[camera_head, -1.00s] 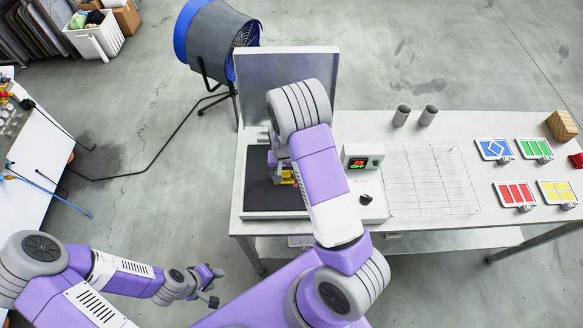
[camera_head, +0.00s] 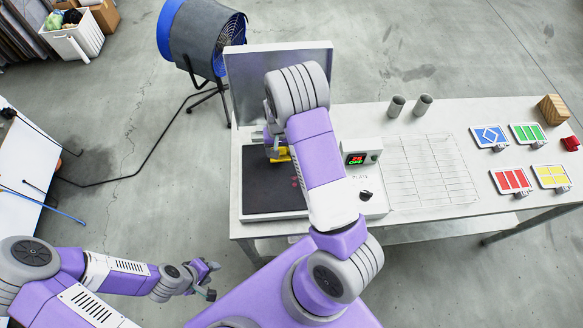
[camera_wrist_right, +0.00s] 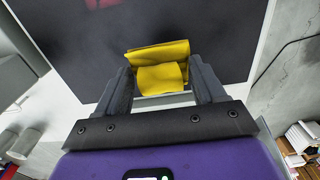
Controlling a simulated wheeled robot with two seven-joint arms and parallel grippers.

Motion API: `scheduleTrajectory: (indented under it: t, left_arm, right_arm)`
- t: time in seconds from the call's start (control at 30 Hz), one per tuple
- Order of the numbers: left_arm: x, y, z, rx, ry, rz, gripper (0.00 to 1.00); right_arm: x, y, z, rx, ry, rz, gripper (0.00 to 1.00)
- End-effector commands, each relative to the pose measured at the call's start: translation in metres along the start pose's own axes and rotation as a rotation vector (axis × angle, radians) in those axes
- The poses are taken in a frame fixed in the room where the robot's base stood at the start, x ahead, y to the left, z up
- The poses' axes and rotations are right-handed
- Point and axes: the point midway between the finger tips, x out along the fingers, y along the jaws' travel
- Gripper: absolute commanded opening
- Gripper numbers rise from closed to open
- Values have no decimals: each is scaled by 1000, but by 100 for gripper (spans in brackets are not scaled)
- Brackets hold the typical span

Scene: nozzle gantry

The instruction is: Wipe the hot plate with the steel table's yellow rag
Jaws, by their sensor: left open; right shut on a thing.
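The hot plate (camera_head: 262,190) is a flat black surface in a pale housing on the steel table, its lid (camera_head: 240,85) raised behind. Small faint reddish marks (camera_head: 294,182) show on it beside my right arm; blurred reddish patches also show at the top of the right wrist view. My right gripper (camera_head: 275,147) is shut on the folded yellow rag (camera_wrist_right: 160,68), over the plate's rear part. I cannot tell whether the rag touches the plate. My right arm hides part of the plate. My left gripper (camera_head: 210,280) is open and empty, in front of the table at lower left.
The control box (camera_head: 362,152) beside the plate shows a red 25 and a green OFF, with a black knob below. A wire rack (camera_head: 430,170), two grey cylinders, coloured cards and a wooden block (camera_head: 553,108) lie to the right. A blue fan (camera_head: 200,40) stands behind.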

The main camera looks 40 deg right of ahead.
Motion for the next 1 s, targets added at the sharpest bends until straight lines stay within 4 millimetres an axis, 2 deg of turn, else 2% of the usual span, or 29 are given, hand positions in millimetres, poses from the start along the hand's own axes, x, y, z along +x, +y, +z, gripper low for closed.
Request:
scheduleTrajectory:
  t: [0.1,0.5,1.0]
  left_arm:
    - [-11,4,1,0,-1,0,43]
    - [-34,12,2,0,0,0,43]
    - [-37,14,2,0,-1,0,43]
  right_arm:
    - [-14,0,1,0,-2,0,41]
    - [-47,0,1,0,-2,0,41]
    - [-53,0,1,0,-3,1,41]
